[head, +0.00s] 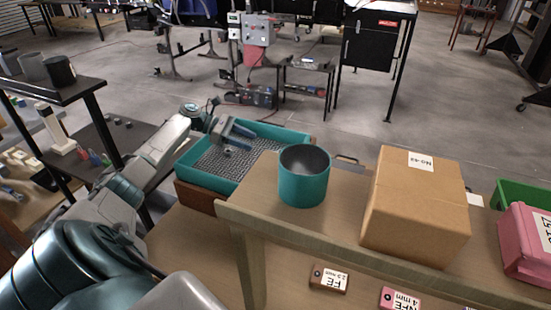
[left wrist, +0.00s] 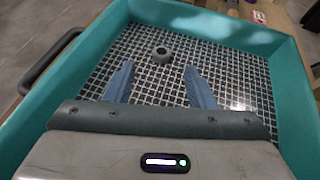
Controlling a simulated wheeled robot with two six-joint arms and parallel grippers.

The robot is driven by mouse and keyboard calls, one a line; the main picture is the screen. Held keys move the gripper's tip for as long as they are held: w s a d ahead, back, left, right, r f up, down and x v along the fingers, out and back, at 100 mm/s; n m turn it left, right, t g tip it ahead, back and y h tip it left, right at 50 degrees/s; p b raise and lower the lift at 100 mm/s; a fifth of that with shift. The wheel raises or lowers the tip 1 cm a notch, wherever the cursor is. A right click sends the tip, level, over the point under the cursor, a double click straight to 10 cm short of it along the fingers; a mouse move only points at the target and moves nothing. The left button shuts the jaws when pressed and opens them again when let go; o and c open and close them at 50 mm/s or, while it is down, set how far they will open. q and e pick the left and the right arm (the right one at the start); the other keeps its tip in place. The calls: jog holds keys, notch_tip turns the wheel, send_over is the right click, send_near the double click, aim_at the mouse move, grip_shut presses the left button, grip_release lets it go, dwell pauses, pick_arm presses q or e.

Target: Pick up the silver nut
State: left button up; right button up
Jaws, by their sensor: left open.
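The silver nut (left wrist: 163,53) lies on the dark grid floor of the teal tray (left wrist: 255,33) in the left wrist view. It is a small grey ring with a dark hole. In the head view it shows only as a small spot (head: 228,153) in the tray (head: 258,130), just below the gripper. My left gripper (left wrist: 160,72) is open and empty, its two blue fingers spread apart over the tray. The nut lies beyond the fingertips, roughly midway between them. The left gripper also shows in the head view (head: 228,138). My right gripper is not in view.
A teal cup (head: 304,176) stands on the wooden shelf right of the tray. A dark handle (left wrist: 52,60) sticks out left of the tray. The tray floor around the nut is clear.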

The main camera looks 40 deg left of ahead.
pick_arm(q)
jog(key=p+x, duration=0.1)
jog(key=x, duration=0.1)
jog(key=p+x, duration=0.1)
jog(key=x, duration=0.1)
jog(key=f+p+x, duration=0.1)
jog(key=p+x, duration=0.1)
jog(key=x, duration=0.1)
jog(key=shift+s, duration=0.3)
jog(key=shift+w+d+f, duration=0.2)
jog(key=shift+w+d, duration=0.05)
jog(key=c, duration=1.1)
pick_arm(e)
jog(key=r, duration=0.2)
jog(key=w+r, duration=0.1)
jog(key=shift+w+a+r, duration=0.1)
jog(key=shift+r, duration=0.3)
